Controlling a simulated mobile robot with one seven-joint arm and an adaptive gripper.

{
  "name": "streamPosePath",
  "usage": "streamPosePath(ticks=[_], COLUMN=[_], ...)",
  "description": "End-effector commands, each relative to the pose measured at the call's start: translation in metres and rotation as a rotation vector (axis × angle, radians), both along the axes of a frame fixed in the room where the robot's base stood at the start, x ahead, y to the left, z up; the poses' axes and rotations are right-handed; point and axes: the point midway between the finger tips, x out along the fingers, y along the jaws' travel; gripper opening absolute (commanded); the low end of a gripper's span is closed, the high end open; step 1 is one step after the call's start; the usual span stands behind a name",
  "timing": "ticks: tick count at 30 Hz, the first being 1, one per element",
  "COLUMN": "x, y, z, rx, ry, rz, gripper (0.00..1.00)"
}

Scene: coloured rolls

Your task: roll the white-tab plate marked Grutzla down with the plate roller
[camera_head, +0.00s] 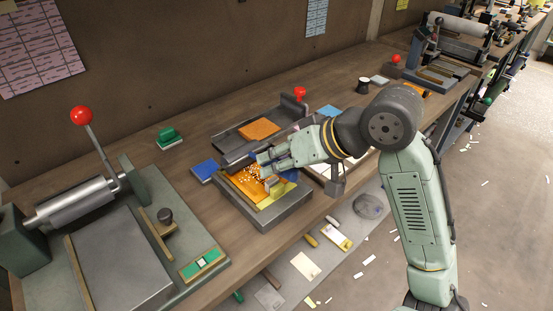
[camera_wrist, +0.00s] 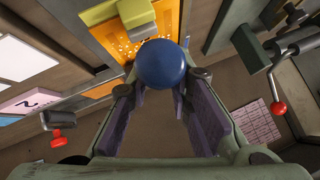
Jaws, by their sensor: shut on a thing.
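My gripper (camera_head: 267,167) is low over the middle press bed (camera_head: 283,213), which carries an orange plate (camera_head: 236,187) with white dots and a yellow edge. In the wrist view my gripper (camera_wrist: 165,85) is shut on a round blue knob (camera_wrist: 162,62). The knob hides part of the dotted orange plate (camera_wrist: 112,42) and stands beside a yellow-green block (camera_wrist: 103,22). No Grutzla marking is readable. I cannot tell which part is the plate roller. A green piece with a white middle (camera_head: 202,262) lies at lower left.
A large press with a silver roller (camera_head: 78,202) and red-knobbed lever (camera_head: 82,116) stands at left. A grey tray with an orange sheet (camera_head: 260,129) lies behind my gripper. The bench's front edge is close.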

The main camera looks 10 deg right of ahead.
Motion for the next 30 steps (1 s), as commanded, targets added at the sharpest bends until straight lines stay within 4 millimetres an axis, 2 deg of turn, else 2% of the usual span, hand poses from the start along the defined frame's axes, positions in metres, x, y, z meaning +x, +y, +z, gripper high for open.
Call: streamPosePath(ticks=[30], x=[0.0001], y=[0.0002], z=[-0.0054], rx=[0.0], ry=[-0.001], rz=[0.0], gripper=[0.0])
